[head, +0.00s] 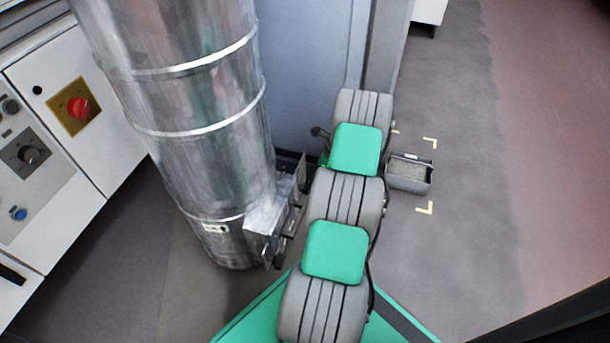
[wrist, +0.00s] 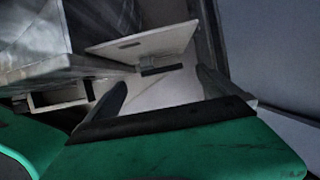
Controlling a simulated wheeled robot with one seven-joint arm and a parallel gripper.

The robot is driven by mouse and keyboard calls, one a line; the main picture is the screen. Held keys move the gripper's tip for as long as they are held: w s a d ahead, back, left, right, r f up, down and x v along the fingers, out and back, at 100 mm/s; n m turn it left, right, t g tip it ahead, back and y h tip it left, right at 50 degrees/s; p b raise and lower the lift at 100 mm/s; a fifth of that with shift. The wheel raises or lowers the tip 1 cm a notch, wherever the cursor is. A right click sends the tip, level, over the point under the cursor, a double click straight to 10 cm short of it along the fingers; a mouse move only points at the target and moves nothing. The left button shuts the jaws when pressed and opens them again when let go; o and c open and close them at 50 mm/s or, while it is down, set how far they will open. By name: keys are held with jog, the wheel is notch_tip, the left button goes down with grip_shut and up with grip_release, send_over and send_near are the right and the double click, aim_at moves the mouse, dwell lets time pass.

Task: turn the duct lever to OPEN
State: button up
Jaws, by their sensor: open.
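The silver duct (head: 185,110) stands upright left of my arm in the head view. A metal box (head: 266,218) with thin plates sticks out from its lower right side. In the wrist view a pale plate (wrist: 125,45) with a slot stands beyond my fingers, with a short dark bar (wrist: 162,70) at its lower edge. I cannot tell for sure which part is the duct lever, or its position. My gripper (wrist: 158,78) is open, its two fingers apart and pointing towards the plate, with no object clearly held between them. In the head view my arm mostly hides the gripper.
A white control cabinet (head: 112,150) with a red knob (head: 78,107) stands at the left. A grey tray (head: 408,182) with grainy contents sits on the floor right of my arm, among yellow corner marks. A blue-grey panel (head: 305,60) stands behind. The floor at right is clear.

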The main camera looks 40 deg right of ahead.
jog(key=d+b+x, duration=0.1)
jog(key=b+x, duration=0.1)
jog(key=x, duration=0.4)
jog(key=shift+a+f+b, duration=0.35)
jog(key=shift+b, duration=0.05)
jog(key=shift+s, duration=0.1)
jog(key=shift+c, duration=0.9)
jog(key=shift+a, duration=0.15)
jog(key=c, duration=1.9)
